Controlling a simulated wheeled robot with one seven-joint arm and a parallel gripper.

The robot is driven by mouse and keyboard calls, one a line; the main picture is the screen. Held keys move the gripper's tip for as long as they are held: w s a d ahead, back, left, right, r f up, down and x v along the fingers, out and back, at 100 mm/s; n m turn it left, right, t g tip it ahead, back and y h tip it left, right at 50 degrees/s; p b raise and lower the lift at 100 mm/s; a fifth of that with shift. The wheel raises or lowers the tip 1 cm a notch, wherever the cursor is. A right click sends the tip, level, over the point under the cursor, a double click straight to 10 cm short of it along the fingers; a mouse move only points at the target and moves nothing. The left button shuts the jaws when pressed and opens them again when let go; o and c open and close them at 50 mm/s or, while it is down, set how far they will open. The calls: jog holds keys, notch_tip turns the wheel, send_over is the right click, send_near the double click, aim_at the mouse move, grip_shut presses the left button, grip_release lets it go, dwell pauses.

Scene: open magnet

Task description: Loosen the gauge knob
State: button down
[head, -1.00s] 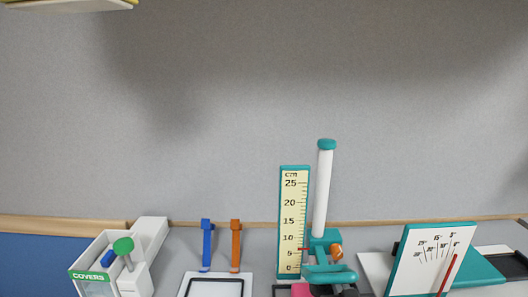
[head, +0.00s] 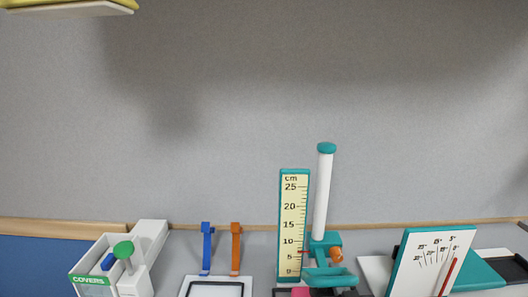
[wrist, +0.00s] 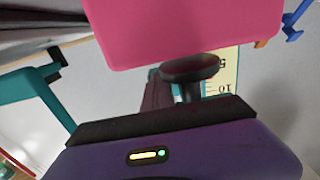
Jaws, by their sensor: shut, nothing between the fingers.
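The height gauge has a cream cm scale (head: 293,225), a white post (head: 323,195) and a teal carriage (head: 329,276). An orange knob (head: 336,255) sits on the carriage's right side. In the wrist view, a dark round-capped knob (wrist: 190,68) on a grey stem stands before the upside-down scale (wrist: 226,72); I cannot tell which gauge part it is. A pink block (wrist: 185,28) fills the top there and shows at the head view's lower edge (head: 300,292). My gripper (wrist: 157,92) is shut and empty, its dark fingers close to the dark knob; contact is unclear.
Right of the gauge stands a white dial panel (head: 428,255) with a red needle. On the left are a COVERS bin (head: 92,281) and a green knob (head: 123,249). Blue (head: 207,247) and orange (head: 236,247) upright straps stand between. A grey wall is behind.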

jog(key=shift+d+r+p, duration=0.1)
jog(key=shift+r+p, duration=0.25)
jog(key=shift+r, duration=0.15)
jog(key=shift+d, duration=0.15)
dwell(0.6)
jog(key=shift+f, duration=0.15)
jog(key=shift+f+b, duration=0.4)
jog(key=s+p, duration=0.1)
jog(key=s, duration=0.5)
jog(key=shift+s, duration=0.1)
